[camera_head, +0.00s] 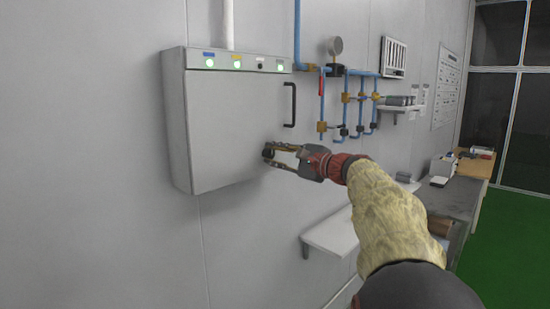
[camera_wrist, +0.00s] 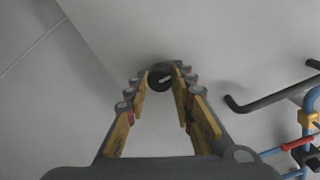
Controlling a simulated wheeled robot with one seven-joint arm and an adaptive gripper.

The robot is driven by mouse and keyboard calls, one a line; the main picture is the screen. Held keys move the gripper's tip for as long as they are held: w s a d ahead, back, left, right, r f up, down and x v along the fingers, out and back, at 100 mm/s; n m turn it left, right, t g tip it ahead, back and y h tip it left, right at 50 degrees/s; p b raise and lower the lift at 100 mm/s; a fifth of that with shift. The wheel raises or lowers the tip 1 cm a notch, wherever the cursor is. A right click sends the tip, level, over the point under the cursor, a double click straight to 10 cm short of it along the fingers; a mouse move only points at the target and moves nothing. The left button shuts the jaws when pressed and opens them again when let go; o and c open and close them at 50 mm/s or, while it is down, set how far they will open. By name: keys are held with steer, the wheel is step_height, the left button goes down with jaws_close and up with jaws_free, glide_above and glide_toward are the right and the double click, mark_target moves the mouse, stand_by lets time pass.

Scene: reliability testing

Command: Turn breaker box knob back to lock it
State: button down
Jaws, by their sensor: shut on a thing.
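The grey breaker box (camera_head: 235,130) hangs on the wall in the head view, with its door against the box front. Its dark round knob (camera_wrist: 160,76) shows between my fingertips in the wrist view. My gripper (camera_head: 268,152) is at the lower right of the door, with its fingers closed around the knob; it also shows in the wrist view (camera_wrist: 160,83). The fingers partly hide the knob, and I cannot tell its turn angle for sure. The black door handle (camera_head: 290,104) is above my gripper, and apart from it.
Green lights (camera_head: 209,63) and small labels line the top of the box. Blue pipes with valves and a gauge (camera_head: 335,46) are on the wall to the right. A white shelf (camera_head: 330,232) and a workbench stand below right. The wall left of the box is clear.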

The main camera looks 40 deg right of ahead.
steer(key=c, duration=1.5)
jaws_free()
steer(key=s+d, duration=0.1)
steer(key=s, duration=1.1)
steer(key=shift+r, duration=0.1)
